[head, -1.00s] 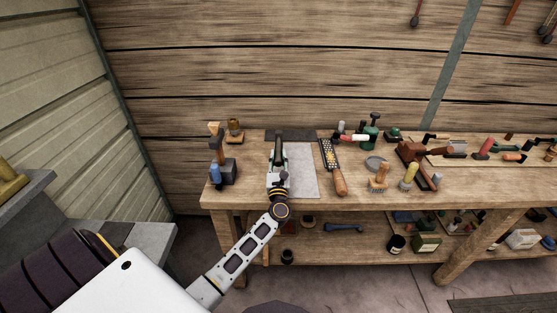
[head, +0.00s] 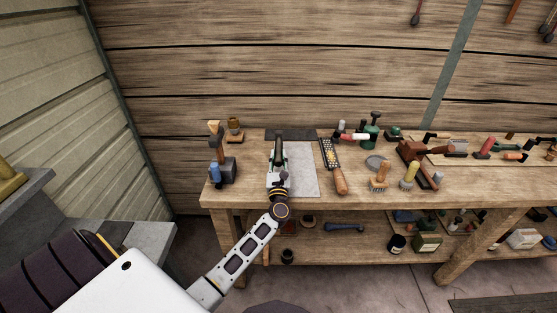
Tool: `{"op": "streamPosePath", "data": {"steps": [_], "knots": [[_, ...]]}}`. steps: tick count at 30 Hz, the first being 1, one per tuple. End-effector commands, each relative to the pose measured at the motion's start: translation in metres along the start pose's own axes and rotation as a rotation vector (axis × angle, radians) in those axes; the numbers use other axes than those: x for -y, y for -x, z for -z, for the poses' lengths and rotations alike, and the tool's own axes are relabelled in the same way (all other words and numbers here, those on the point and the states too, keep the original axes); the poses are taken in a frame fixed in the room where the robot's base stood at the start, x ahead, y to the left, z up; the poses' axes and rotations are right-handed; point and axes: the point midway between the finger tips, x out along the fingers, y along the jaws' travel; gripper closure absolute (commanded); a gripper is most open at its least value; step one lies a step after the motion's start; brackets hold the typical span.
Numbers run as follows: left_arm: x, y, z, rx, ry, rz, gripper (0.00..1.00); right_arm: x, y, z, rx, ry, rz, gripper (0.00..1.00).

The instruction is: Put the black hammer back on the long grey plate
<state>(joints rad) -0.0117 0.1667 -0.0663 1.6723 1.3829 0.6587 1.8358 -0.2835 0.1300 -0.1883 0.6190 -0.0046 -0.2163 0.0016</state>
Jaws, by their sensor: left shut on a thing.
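My left gripper (head: 278,161) is over the left part of the workbench, shut on the black hammer (head: 278,148). The hammer's dark far end points toward the back wall; the rest is hidden by my gripper. The long grey plate (head: 303,135) is a dark strip lying along the bench's back edge. The hammer's far end overlaps the plate's near edge in the picture; I cannot tell whether they touch. My right gripper is not in view.
A light grey sheet (head: 304,171) lies under and right of my gripper. A rasp with a wooden handle (head: 340,183) lies to its right. A small anvil block (head: 230,173) and a blue-handled tool (head: 214,172) stand left. Several brushes and tools crowd the right side.

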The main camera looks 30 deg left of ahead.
Motion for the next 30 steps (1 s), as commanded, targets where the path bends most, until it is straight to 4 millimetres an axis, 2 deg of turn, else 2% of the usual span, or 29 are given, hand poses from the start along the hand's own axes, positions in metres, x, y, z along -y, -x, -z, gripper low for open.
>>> {"op": "streamPosePath", "data": {"steps": [27, 28, 30], "knots": [[-0.0001, 0.0007, 0.0028, 0.003, 0.000, -0.001, 1.00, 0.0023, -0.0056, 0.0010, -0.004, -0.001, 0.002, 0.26], [-0.0001, 0.0007, 0.0028, 0.003, 0.000, -0.001, 0.70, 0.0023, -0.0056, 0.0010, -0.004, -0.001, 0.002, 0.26], [-0.0001, 0.0008, 0.0030, 0.002, 0.000, -0.001, 0.61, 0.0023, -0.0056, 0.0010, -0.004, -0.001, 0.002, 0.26]]}}
